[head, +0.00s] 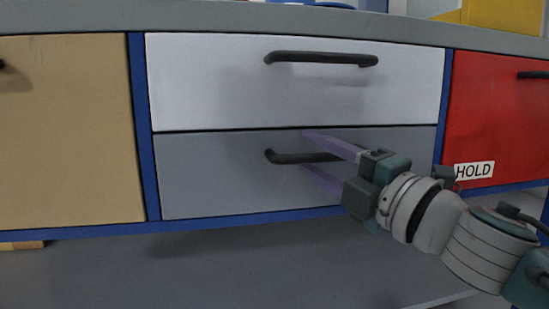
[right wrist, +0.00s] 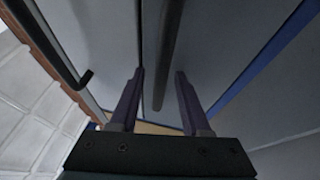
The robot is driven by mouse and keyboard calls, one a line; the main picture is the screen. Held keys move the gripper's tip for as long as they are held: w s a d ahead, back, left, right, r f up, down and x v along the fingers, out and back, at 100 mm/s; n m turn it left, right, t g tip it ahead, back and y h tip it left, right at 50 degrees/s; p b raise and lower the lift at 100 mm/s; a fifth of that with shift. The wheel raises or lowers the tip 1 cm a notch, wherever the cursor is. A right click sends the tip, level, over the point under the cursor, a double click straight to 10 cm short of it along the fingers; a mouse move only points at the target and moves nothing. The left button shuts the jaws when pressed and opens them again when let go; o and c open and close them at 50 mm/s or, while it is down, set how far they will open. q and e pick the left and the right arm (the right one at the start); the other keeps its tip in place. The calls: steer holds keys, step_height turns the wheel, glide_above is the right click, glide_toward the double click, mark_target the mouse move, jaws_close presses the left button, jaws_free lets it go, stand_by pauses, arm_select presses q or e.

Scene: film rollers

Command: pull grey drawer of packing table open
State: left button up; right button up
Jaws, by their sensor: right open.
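The grey drawer (head: 215,180) is the lower of two stacked drawers in the packing table (head: 140,110), and it looks shut. Its black bar handle (head: 290,157) runs level across the upper middle of its front. My right gripper (head: 303,150) comes in from the lower right, with one purple finger above the handle and one below. The right part of the handle is hidden behind the gripper. In the right wrist view the handle (right wrist: 168,55) lies between the two open fingers (right wrist: 158,75); I cannot tell whether they touch it. My left gripper is not in view.
A white drawer (head: 210,85) with a black handle (head: 320,58) sits directly above. A tan front (head: 65,130) is on the left and a red front (head: 500,110) with a HOLD label (head: 474,170) on the right. Open space lies beneath the drawers.

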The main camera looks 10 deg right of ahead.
steer(key=shift+c, duration=0.3)
jaws_close()
stand_by(1.0)
